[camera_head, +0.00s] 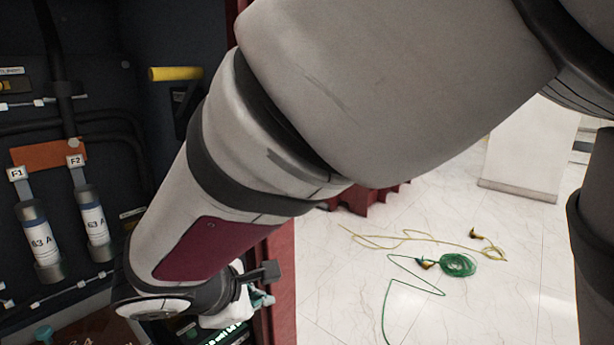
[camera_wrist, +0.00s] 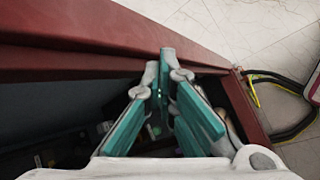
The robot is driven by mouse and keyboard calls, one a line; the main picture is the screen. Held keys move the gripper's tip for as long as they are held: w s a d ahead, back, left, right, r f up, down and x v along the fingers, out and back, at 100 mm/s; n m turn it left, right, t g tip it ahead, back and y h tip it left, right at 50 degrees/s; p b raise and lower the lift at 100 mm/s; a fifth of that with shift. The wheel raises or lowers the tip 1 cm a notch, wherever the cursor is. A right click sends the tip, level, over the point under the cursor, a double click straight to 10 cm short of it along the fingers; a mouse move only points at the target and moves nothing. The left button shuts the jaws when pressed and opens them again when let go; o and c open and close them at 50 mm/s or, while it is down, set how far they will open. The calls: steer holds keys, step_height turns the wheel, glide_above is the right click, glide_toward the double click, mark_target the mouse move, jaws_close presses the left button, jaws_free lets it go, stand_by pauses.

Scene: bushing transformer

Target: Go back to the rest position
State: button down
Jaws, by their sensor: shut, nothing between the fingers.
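My gripper (camera_wrist: 166,100) shows in the wrist view with its teal finger pads close together and nothing held between them. It hangs over the opening of a dark cabinet with a red frame (camera_wrist: 75,62). In the head view my arm runs from the upper right down to the lower left and covers much of the picture. Only a small part of my gripper shows there, beside the cabinet's red edge (camera_head: 283,285); its fingertips are mostly hidden.
In the cabinet, at left, are two fuses marked 63 A (camera_head: 40,240) (camera_head: 93,222) and a yellow handle (camera_head: 176,73). A green cable (camera_head: 458,265) and a yellow cable (camera_head: 400,238) lie on the pale floor. Dark cables (camera_wrist: 290,125) lie right of the frame.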

steer(key=s+d+r+m+g+p, duration=0.1)
steer(key=s+d+r+m, duration=0.25)
steer(key=d, duration=0.35)
steer(key=s+d+r+m+g+p, duration=0.1)
steer(key=s+d+r+m+p, duration=0.1)
steer(key=d+r+m, duration=0.35)
steer(key=s+d+r+m+g+p, duration=0.1)
steer(key=s+d+r+m+g, duration=0.15)
steer(key=d, duration=0.65)
steer(key=s+d+r+m+y+p, duration=0.1)
steer(key=s+d+m, duration=0.1)
steer(key=s, duration=0.3)
steer(key=s+d+r+m+y+p, duration=0.1)
steer(key=s+d+r+m+p, duration=0.1)
steer(key=s+m, duration=0.2)
steer(key=s+d+r+m+y+p, duration=0.1)
steer(key=s+d+m, duration=0.1)
steer(key=s, duration=0.4)
steer(key=shift+r+m+t+p, duration=0.3)
steer(key=shift+m+t, duration=0.05)
steer(key=shift+m, duration=0.2)
steer(key=shift+w, duration=0.1)
